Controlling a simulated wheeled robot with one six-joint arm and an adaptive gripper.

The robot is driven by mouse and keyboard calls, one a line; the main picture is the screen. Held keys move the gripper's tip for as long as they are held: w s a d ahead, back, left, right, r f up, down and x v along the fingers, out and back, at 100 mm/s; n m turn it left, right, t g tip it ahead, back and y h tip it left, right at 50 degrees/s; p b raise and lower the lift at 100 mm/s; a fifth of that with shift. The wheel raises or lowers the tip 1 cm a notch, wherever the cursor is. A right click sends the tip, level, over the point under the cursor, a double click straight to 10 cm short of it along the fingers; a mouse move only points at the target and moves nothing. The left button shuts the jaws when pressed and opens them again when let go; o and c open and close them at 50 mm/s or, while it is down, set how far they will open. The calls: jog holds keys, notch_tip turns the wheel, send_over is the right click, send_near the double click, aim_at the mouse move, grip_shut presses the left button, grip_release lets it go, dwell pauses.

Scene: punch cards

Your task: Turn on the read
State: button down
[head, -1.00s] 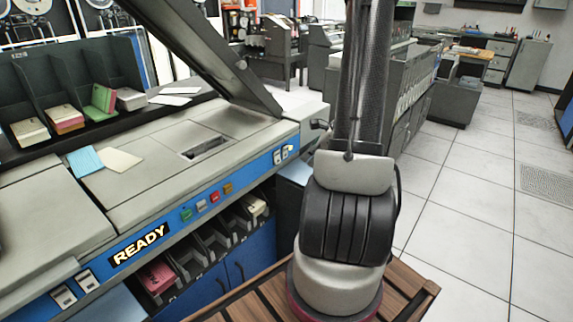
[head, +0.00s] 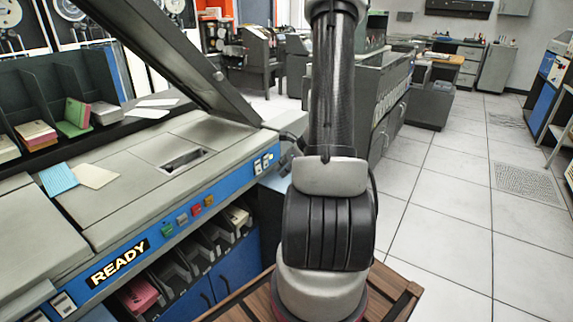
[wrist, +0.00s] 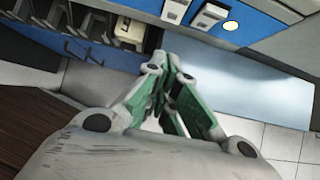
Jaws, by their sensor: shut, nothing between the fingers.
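Two small white switches (head: 263,163) sit at the panel's right end; which one is the read switch I cannot make out.
The raised lid (head: 180,55) slopes over the machine. Open tiled floor (head: 450,200) lies to the right.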

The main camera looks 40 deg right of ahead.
aim_at(258, 167)
jog(key=w+a+f, duration=0.1)
jog(key=w+f, duration=0.3)
jog(key=w, duration=0.2)
jog(key=shift+w+a, duration=0.25)
jog(key=shift+a, duration=0.05)
jog(key=shift+w+a+f, duration=0.1)
jog(key=shift+w+f, duration=0.15)
jog(key=shift+w, duration=0.05)
jog(key=shift+r, duration=0.15)
